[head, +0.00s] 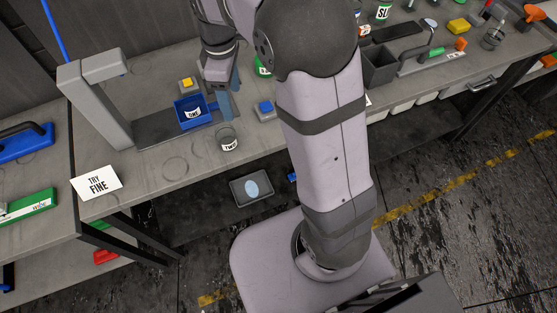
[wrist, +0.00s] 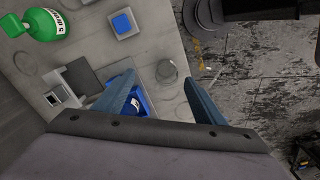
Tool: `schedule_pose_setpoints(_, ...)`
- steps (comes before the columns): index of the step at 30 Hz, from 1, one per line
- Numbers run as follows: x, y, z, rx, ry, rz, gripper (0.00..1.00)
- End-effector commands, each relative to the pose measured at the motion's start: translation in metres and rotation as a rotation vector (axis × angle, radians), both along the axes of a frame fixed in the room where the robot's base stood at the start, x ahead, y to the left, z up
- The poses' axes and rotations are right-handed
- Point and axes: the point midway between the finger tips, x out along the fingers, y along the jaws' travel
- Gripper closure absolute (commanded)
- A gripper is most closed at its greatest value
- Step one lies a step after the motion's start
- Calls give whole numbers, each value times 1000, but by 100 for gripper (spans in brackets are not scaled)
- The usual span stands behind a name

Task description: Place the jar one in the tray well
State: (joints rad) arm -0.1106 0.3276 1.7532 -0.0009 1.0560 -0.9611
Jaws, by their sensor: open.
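A clear glass jar (head: 228,139) with a white label stands upright on the grey bench near its front edge; the small lettering is hard to read. A blue open tray (head: 178,118) stands just left of it, with a white lettered label showing inside; I cannot tell whether that label is on a jar. My gripper (head: 230,103) is open with blue fingers, above the bench behind the jar and right of the tray. In the wrist view the jar (wrist: 167,72) appears between the spread fingertips (wrist: 163,80), and the tray (wrist: 146,102) is partly hidden behind one finger.
A grey stand (head: 97,100) rises left of the tray. A blue-topped block (head: 265,110) lies right of the jar, and a yellow-topped block (head: 187,85) sits behind the tray. A green bottle (wrist: 45,24) shows in the wrist view. A "TRY FINE" card (head: 97,183) lies front left.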

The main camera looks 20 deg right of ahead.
Motion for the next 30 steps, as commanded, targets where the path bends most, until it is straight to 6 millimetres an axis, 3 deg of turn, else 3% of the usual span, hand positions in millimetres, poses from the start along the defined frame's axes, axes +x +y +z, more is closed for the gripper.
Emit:
schedule_pose_setpoints(1,-20,-8,-3,1,0,-111,36)
schedule_pose_setpoints(9,-118,-35,-32,2,0,-688,36)
schedule_pose_setpoints(15,-169,-43,-51,3,1,-963,36)
schedule_pose_setpoints(21,-188,-46,-58,3,1,-1068,36)
schedule_pose_setpoints(30,-189,-46,-59,2,2,-1075,36)
